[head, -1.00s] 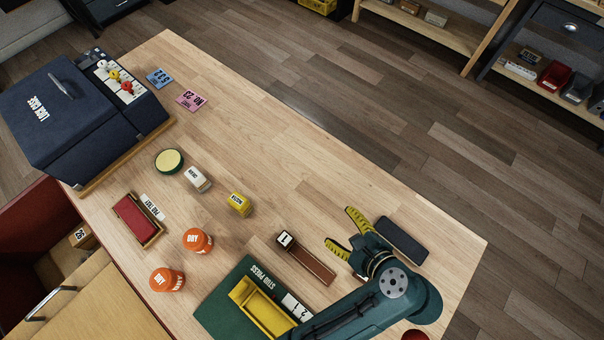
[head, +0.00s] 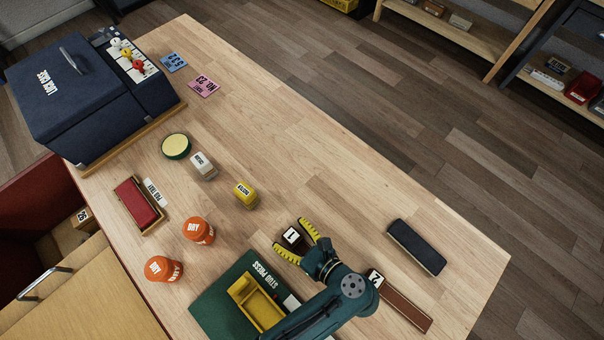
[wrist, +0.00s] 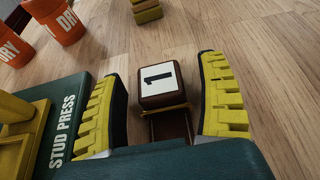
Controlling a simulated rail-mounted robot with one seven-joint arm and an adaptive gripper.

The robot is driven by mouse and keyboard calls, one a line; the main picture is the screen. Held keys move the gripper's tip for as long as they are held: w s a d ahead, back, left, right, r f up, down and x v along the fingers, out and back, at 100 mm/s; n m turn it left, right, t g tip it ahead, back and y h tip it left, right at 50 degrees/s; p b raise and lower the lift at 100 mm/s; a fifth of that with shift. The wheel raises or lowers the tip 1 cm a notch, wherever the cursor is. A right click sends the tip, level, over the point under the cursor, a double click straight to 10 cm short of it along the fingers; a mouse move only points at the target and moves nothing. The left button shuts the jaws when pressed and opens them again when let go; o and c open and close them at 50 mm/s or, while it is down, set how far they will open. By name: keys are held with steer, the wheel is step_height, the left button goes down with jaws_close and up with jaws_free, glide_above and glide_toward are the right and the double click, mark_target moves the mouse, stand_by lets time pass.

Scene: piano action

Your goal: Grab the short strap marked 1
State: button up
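The short brown strap marked 1 (head: 292,238) lies on the wooden table, its white-faced end block showing. The block also fills the middle of the wrist view (wrist: 158,80), with part of the brown band behind it. My gripper (head: 293,236) is open, with one yellow finger on each side of the block. In the wrist view a gap shows between the block and each finger (wrist: 165,95). The rest of the strap is hidden under my gripper and arm.
A green stud press (head: 222,294) with a yellow part stands close beside my gripper. A longer strap marked 2 (head: 407,309) and a dark brush-like block (head: 417,246) lie to the right. Orange DRY pots (head: 198,230) stand left. The table's far middle is clear.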

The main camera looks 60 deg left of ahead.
steer(key=c, duration=1.3)
steer(key=shift+o, duration=0.2)
